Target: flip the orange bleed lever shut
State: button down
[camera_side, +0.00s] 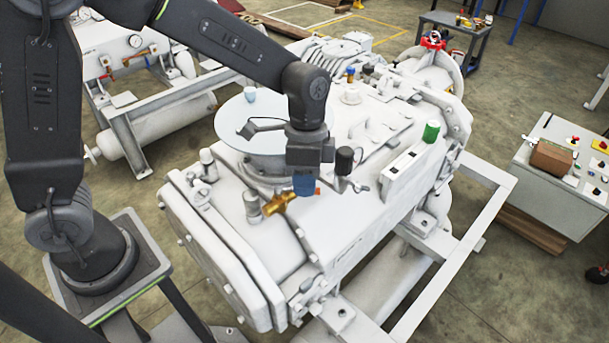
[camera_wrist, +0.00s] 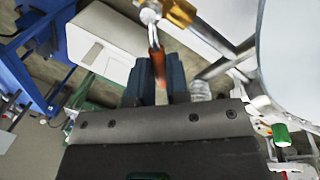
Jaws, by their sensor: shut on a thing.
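The orange bleed lever (camera_side: 317,190) shows as a small strip beside my gripper (camera_side: 305,186) in the side view, next to a brass fitting (camera_side: 280,203) on the white vacuum pump's top. In the wrist view the lever (camera_wrist: 156,58) runs from near the brass fitting (camera_wrist: 180,11) down between the two dark blue fingers of my gripper (camera_wrist: 160,75). My gripper is shut on the lever. The lever's lower end is hidden between the fingers. Its exact angle is hard to tell in the side view.
A pale round disc (camera_side: 245,128) lies behind my wrist, with a small cup (camera_side: 250,94) at its far edge. A black-capped part (camera_side: 345,160) stands close to the right of my gripper. A green cap (camera_side: 431,131) is farther right. White valves (camera_side: 252,205) stand to the left.

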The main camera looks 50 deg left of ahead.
jog(key=shift+s+d+m+g+y, duration=0.1)
jog(key=shift+s+d+m+y, duration=0.3)
jog(key=shift+m, duration=0.95)
jog(key=shift+s+d+m+g+y, duration=0.1)
jog(key=shift+s+m, duration=0.5)
jog(key=shift+m, duration=0.8)
jog(key=shift+s+d+m+g+y, duration=0.15)
jog(key=shift+s+m, duration=0.35)
jog(key=shift+m, duration=0.85)
jog(key=c, duration=1.1)
grip_release()
jog(key=shift+r, duration=0.1)
jog(key=v, duration=1.3)
jog(key=shift+d+r, duration=0.15)
jog(key=shift+r, duration=0.2)
